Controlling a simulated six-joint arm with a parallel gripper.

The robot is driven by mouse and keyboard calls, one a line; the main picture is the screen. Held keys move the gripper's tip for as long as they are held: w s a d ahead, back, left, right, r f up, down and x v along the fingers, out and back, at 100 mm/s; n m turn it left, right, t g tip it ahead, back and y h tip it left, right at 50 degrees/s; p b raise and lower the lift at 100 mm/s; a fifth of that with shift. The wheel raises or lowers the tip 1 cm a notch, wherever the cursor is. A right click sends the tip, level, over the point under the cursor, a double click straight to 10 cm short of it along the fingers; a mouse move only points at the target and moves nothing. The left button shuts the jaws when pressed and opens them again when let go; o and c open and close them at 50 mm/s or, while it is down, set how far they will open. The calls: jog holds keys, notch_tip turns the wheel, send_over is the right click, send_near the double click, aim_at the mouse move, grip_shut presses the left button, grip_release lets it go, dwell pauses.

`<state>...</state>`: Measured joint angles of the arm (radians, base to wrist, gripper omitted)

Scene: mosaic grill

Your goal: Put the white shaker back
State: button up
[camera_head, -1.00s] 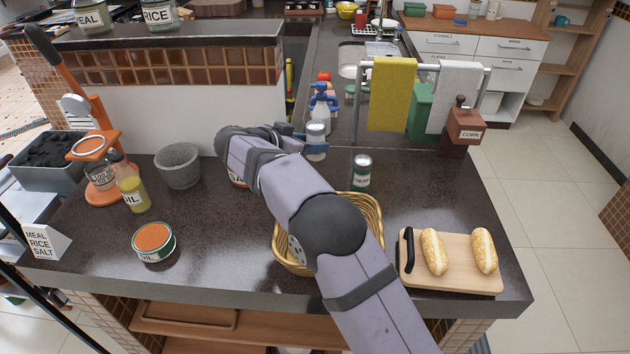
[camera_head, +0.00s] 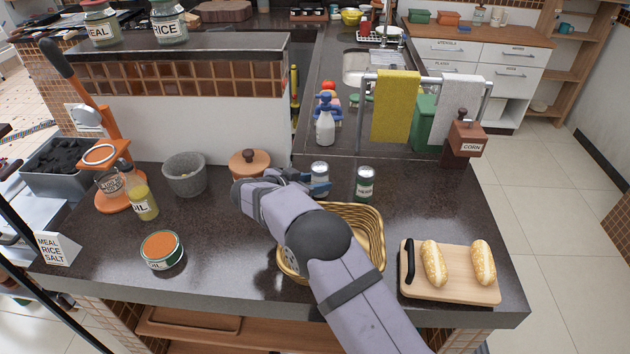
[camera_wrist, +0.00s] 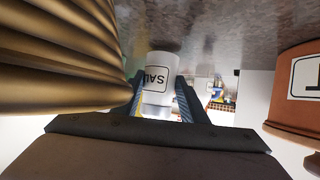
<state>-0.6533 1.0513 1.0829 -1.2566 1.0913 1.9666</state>
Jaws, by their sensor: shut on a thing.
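The white shaker (camera_head: 319,170) has a grey metal top and stands roughly upright at my gripper (camera_head: 305,182), left of the green-labelled shaker (camera_head: 365,186). In the wrist view the white shaker (camera_wrist: 160,72) shows upside down, with letters reading "SAL", between the two blue fingers of my gripper (camera_wrist: 158,98). The fingers are shut on it. Its base is close to the dark countertop (camera_wrist: 230,25); I cannot tell whether it touches. My arm hides part of the counter around it.
A wicker basket (camera_head: 372,222) is close to my gripper. A brown lidded pot (camera_head: 249,166) stands to the left, near a grey mortar (camera_head: 184,178). A spray bottle (camera_head: 325,124) stands behind. A board with buns (camera_head: 455,287) lies at right.

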jog(key=shift+f, duration=0.2)
jog(key=shift+f+b, duration=0.15)
jog(key=shift+b, duration=0.3)
jog(key=o, duration=1.1)
jog(key=shift+r+p, duration=0.2)
jog(key=shift+p, duration=0.15)
jog(key=b+v, duration=0.4)
jog(key=v, duration=0.8)
jog(key=shift+s+f, duration=0.1)
